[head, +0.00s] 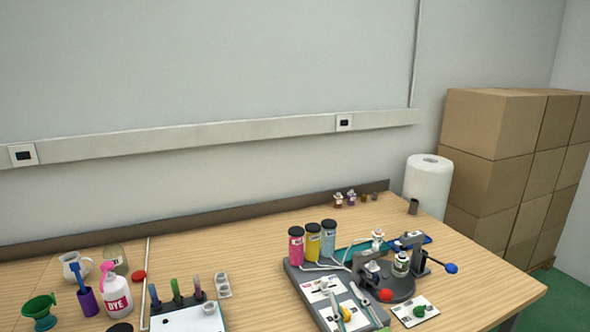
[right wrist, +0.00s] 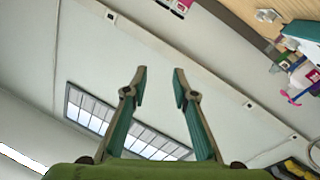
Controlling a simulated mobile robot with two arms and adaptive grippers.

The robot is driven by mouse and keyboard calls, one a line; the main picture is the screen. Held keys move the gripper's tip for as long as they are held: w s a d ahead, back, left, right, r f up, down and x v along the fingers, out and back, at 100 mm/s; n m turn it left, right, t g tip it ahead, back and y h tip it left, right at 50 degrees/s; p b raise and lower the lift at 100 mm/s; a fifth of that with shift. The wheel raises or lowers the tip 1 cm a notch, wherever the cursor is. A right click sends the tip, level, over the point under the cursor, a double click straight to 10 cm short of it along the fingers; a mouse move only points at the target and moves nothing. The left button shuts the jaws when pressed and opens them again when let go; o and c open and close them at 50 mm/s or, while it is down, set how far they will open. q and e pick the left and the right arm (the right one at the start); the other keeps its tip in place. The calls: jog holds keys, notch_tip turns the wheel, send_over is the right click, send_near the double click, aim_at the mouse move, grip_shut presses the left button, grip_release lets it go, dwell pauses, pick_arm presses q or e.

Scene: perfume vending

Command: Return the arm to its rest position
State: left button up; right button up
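My right gripper (right wrist: 160,78) shows in the right wrist view with its two fingers apart. It is open, with nothing between the fingertips. It points up past a pale wall or ceiling, away from the table. I cannot make out either gripper in the head view, and my left gripper is in neither view. The wooden table (head: 240,255) fills the lower part of the head view. A grey dispensing station (head: 309,282) with pink, yellow and blue canisters stands at its right half.
A paper roll (head: 428,187) and stacked cardboard boxes (head: 492,125) stand at the right. A white DYE bottle (head: 117,296), a green funnel (head: 40,309) and a mug (head: 75,266) stand at the left. Small bottles (head: 350,199) line the back edge. The table's middle back is clear.

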jog(key=s+d+f+m+g+h, duration=0.25)
jog(key=s+d+f+g, duration=0.2)
jog(key=s+f, duration=0.35)
jog(key=s+d+f+m+g+h, duration=0.25)
jog(key=s+d+f+g, duration=0.2)
jog(key=s+f, duration=0.3)
jog(key=s+f+g+y, duration=0.1)
jog(key=s+f+g, duration=0.25)
jog(key=s, duration=0.55)
jog(key=s+f+g, duration=0.2)
jog(key=s+f, duration=0.2)
jog(key=s, duration=0.5)
notch_tip(320, 180, down, 24)
jog(key=s+f+g, duration=0.1)
jog(key=g, duration=0.1)
jog(key=s+d+f, duration=0.3)
jog(key=s+f, duration=1.3)
jog(key=s, duration=0.2)
jog(key=shift+d+f+g, duration=0.2)
jog(key=shift+f+g, duration=0.15)
